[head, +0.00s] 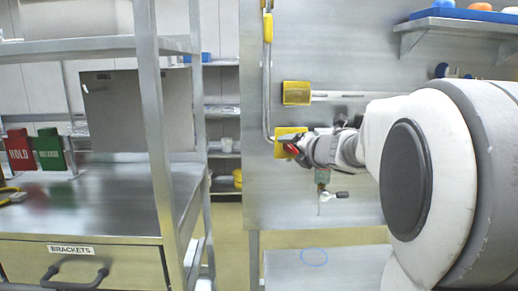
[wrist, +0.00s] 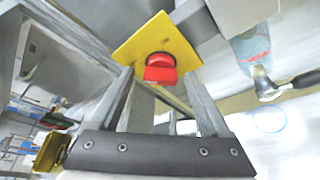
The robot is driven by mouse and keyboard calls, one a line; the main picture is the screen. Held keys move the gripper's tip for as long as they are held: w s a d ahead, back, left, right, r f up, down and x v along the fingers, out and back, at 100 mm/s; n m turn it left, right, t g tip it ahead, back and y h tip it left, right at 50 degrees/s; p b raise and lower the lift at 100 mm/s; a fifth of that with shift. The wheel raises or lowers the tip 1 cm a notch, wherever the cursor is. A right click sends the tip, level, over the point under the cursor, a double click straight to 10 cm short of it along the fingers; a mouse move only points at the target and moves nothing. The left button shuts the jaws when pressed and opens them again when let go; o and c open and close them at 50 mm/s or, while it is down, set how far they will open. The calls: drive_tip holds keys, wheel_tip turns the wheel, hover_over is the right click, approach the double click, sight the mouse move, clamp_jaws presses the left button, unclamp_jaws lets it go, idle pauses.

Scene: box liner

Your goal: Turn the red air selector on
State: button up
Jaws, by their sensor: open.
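The red air selector (wrist: 160,69) is a red knob on a yellow square plate (wrist: 143,45) in the wrist view. In the head view the red knob (head: 291,150) shows at the edge of its yellow plate (head: 284,139), partly hidden by my gripper. My gripper (wrist: 158,90) is open, its two grey fingers pointing at the knob. In the wrist view the knob appears between and just beyond the fingertips. I cannot tell whether a finger touches it. In the head view my gripper (head: 297,147) is right against the plate area.
A second yellow box (head: 296,93) sits above on the metal panel (head: 350,60). A valve with a black-tipped lever (head: 333,196) hangs below my wrist. A steel shelf frame (head: 158,120) stands to the left.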

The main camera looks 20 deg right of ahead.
idle(0.3)
clamp_jaws()
idle(0.3)
drive_tip(key=m+b, duration=0.1)
drive_tip(key=m+t+y+b, duration=0.1)
drive_tip(key=m, duration=0.1)
drive_tip(key=shift+d+f, duration=0.1)
drive_tip(key=shift+f, duration=0.15)
drive_tip(key=m+t+b, duration=0.1)
drive_tip(key=m+b, duration=0.1)
drive_tip(key=m+t+y+b, duration=0.1)
drive_tip(key=m+b, duration=0.1)
drive_tip(key=m, duration=0.1)
drive_tip(key=shift+f+b, duration=0.2)
drive_tip(key=shift+b, duration=0.1)
drive_tip(key=m+t+b, duration=0.1)
drive_tip(key=m+b, duration=0.1)
drive_tip(key=m+t+b, duration=0.1)
drive_tip(key=m+b, duration=0.2)
drive_tip(key=shift+h, duration=0.3)
drive_tip(key=shift+r+m+t+h+b, duration=0.1)
drive_tip(key=shift+m+t+h+b, duration=0.5)
drive_tip(key=shift+m+b, duration=1.1)
drive_tip(key=shift+r+m, duration=0.1)
drive_tip(key=shift+m, duration=0.4)
